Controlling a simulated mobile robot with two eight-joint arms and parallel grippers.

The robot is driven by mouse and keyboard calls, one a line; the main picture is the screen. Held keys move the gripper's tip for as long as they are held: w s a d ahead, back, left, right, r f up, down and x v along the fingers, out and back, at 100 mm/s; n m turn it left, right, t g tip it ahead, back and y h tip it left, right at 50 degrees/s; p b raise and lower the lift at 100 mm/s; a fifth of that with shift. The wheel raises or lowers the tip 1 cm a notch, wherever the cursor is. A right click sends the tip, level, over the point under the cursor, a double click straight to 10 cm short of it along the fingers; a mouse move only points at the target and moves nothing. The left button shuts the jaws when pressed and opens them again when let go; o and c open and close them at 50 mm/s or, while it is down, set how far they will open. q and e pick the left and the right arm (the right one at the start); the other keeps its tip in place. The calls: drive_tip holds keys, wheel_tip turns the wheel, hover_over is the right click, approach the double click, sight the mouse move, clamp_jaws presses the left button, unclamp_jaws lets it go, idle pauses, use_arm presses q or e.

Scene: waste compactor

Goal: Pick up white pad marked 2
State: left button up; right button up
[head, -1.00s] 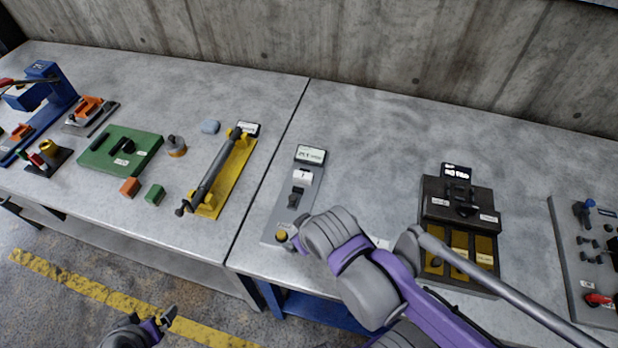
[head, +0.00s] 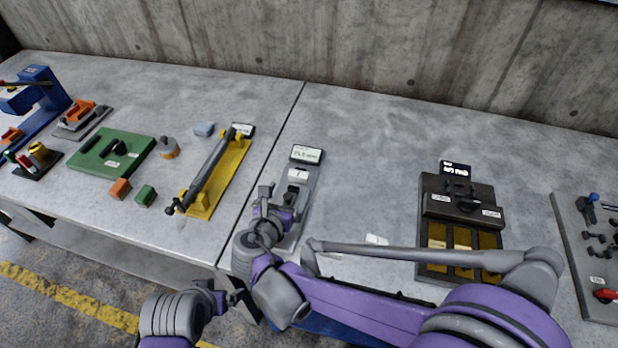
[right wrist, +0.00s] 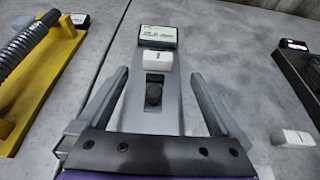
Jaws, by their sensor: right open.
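A small white pad marked 1 (head: 298,175) sits on a long grey fixture (head: 311,182); it also shows in the right wrist view (right wrist: 157,60). A second white pad (head: 376,239) lies loose on the table to the right of the fixture; it also shows in the right wrist view (right wrist: 292,138). Its marking is too small to read. My right gripper (head: 278,193) is open and empty above the fixture, its fingers (right wrist: 160,80) appearing on either side of the fixture's dark knob (right wrist: 153,94). My left gripper (head: 232,297) is low, in front of the table edge; its jaws are unclear.
A black box with yellow panels (head: 458,225) stands to the right. A yellow stand with a grey cylinder (head: 215,178) and a green plate (head: 95,160) lie to the left. A grey lever panel (head: 590,270) is at the far right. Bare table lies behind the loose pad.

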sight(298, 176)
drive_tip(key=x, duration=0.3)
drive_tip(key=shift+w+f, duration=0.1)
drive_tip(key=x, duration=0.5)
drive_tip(key=shift+w+a+f+p, duration=0.1)
drive_tip(key=shift+f+p, duration=0.2)
drive_tip(key=shift+c, duration=0.9)
drive_tip(key=c, duration=1.2)
drive_tip(key=shift+r, duration=0.1)
